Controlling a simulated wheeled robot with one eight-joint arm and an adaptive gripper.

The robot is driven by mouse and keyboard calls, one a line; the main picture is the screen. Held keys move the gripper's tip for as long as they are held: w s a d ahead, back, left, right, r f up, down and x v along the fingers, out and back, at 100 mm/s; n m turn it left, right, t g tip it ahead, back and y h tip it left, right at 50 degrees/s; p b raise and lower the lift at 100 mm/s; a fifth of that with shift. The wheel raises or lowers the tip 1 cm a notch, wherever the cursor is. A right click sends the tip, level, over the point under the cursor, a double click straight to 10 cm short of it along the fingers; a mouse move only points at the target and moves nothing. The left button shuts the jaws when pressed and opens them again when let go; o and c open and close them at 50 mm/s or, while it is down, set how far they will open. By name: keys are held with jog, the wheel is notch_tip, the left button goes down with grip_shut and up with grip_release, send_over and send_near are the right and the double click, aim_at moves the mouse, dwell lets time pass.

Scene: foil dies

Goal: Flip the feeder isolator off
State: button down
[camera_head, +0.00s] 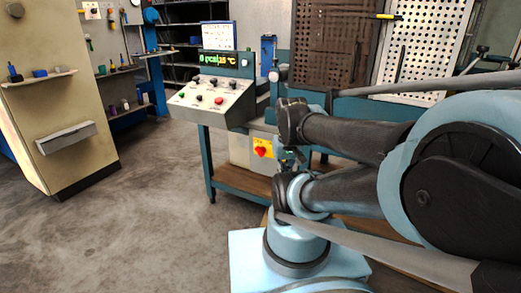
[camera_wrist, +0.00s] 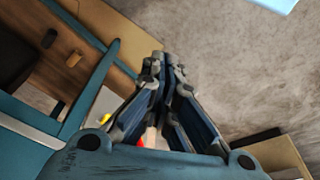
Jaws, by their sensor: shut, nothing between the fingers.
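The feeder isolator appears to be the yellow plate with a red knob (camera_head: 262,148) on the pale box under the control desk in the head view. In the wrist view a bit of red and yellow (camera_wrist: 141,139) shows beside my fingers, mostly hidden behind them. My gripper (camera_wrist: 166,66) is shut and empty, its fingertips close together over the floor side of the bench. In the head view my gripper is just right of the isolator, largely hidden by my arm. I cannot tell whether it touches the knob.
A sloped control desk (camera_head: 214,100) with buttons and a lit display (camera_head: 217,59) stands above the isolator. A wooden lower shelf (camera_head: 238,181) runs beneath, between teal legs. Perforated panels (camera_head: 335,45) stand behind my arm. A beige cabinet (camera_head: 50,90) is at left; open floor (camera_head: 150,220) lies between.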

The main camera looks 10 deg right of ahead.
jog(key=w+r+m+y, duration=0.1)
jog(key=w+r+m, duration=0.2)
jog(key=w+m, duration=0.45)
jog(key=w+r+m+y, duration=0.1)
jog(key=w+r+m, duration=0.35)
jog(key=w, duration=0.55)
jog(key=w+d+f+m, duration=0.2)
jog(key=w+m, duration=0.2)
jog(key=w, duration=0.3)
jog(key=w+d+f+m+y, duration=0.1)
jog(key=w+d+f+m, duration=0.1)
jog(key=w+m, duration=0.3)
jog(key=w+d+f+m+y, duration=0.1)
jog(key=w+f+m, duration=0.3)
jog(key=w, duration=0.5)
jog(key=shift+w+d+f+t, duration=0.25)
jog(key=shift+w+d+t, duration=0.15)
jog(key=shift+d, duration=0.1)
jog(key=shift+f, duration=0.1)
send_near(261, 152)
jog(key=x, duration=0.5)
jog(key=shift+s, duration=0.15)
jog(key=shift+w+a+f, duration=0.25)
jog(key=shift+a+f, duration=0.05)
jog(key=shift+f, duration=0.15)
